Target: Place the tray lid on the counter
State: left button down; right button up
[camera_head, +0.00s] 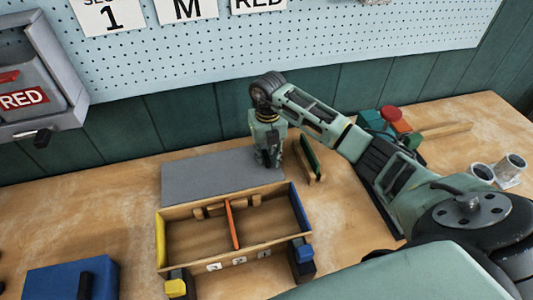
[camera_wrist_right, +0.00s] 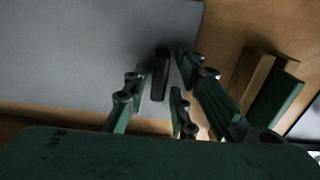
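The tray lid (camera_head: 205,183) is a flat grey panel. It appears to lie flat on the wooden counter (camera_head: 120,215), just behind the open wooden tray (camera_head: 190,264). In the right wrist view the lid (camera_wrist_right: 70,50) fills the upper left and has a black handle (camera_wrist_right: 160,75). My right gripper (camera_head: 270,160) is low over the lid's right part. In the wrist view its fingers (camera_wrist_right: 161,72) are apart, on either side of the handle, with small gaps showing. My left gripper is not in view.
The tray has an orange divider (camera_head: 232,225), a yellow left side and a blue right side. A green and wooden piece (camera_head: 308,160) stands right of the lid. A blue box (camera_head: 60,282) is at front left, metal cups (camera_head: 511,165) at right. A pegboard (camera_head: 300,50) rises behind.

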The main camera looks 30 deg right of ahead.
jog(key=shift+o, duration=0.5)
notch_tip(320, 180, up, 12)
jog(key=b, duration=0.3)
jog(key=shift+d, duration=0.1)
dwell(0.3)
